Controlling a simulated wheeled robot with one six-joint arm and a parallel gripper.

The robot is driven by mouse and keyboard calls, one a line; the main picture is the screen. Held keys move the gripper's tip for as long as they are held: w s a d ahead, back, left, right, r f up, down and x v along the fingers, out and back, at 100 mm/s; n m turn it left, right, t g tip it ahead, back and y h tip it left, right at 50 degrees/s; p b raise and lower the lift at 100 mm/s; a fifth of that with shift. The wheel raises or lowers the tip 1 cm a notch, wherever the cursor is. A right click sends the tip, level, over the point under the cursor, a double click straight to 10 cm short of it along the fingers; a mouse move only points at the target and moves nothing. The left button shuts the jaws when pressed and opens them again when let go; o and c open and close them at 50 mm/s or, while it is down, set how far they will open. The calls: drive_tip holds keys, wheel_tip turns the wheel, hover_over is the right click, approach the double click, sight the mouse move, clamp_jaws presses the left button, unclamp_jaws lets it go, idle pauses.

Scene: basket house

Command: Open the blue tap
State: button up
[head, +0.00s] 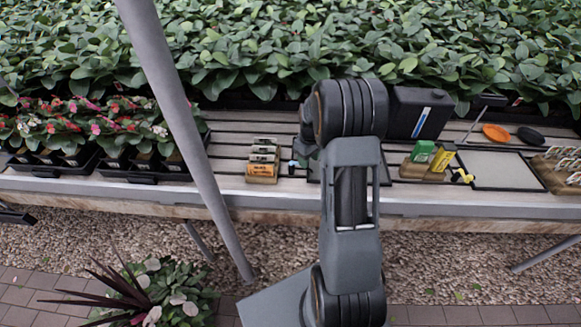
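A small dark item with a bit of blue (293,167) stands on the bench, just left of my arm and right of a wooden block of labels. It is probably the blue tap, but it is too small to tell whether it is open or closed. My arm rises through the middle of the head view and covers the bench just right of this item. My gripper cannot be made out; the arm's own links hide whatever lies behind them.
The slatted bench (230,150) carries a label block (262,166), a black container (418,112), green and yellow boxes (422,151), a yellow-and-black piece (462,176) and a framed panel (497,170). Potted flowers (110,133) stand left. A slanted grey pole (185,125) crosses the view left of my arm.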

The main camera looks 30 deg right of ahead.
drive_tip(key=shift+a, duration=0.2)
drive_tip(key=shift+r, duration=0.25)
wheel_tip(320, 180, up, 7)
drive_tip(key=p, duration=0.5)
drive_tip(key=shift+f, duration=0.2)
